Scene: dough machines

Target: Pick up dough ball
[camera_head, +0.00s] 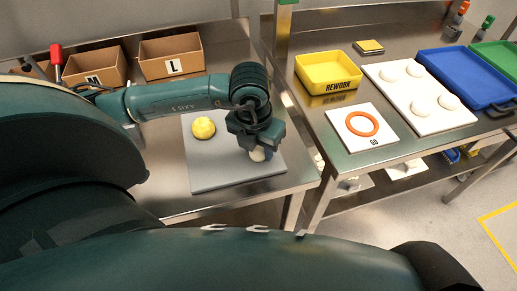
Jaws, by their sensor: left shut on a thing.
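My left gripper (254,147) points down over the grey mat (215,178) on the left steel table. It is shut on a pale dough ball (257,155), of which only the lower part shows below the fingers. I cannot tell whether this ball still touches the mat. A yellow dough ball (204,128) lies on the same mat, left of the gripper and apart from it. Several white dough balls (421,107) sit on a white board (398,91) on the right table. My right gripper is not in view.
The right table holds a yellow REWORK bin (328,72), a white card with an orange ring (361,124) and a blue tray (468,76). A gap separates the tables.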

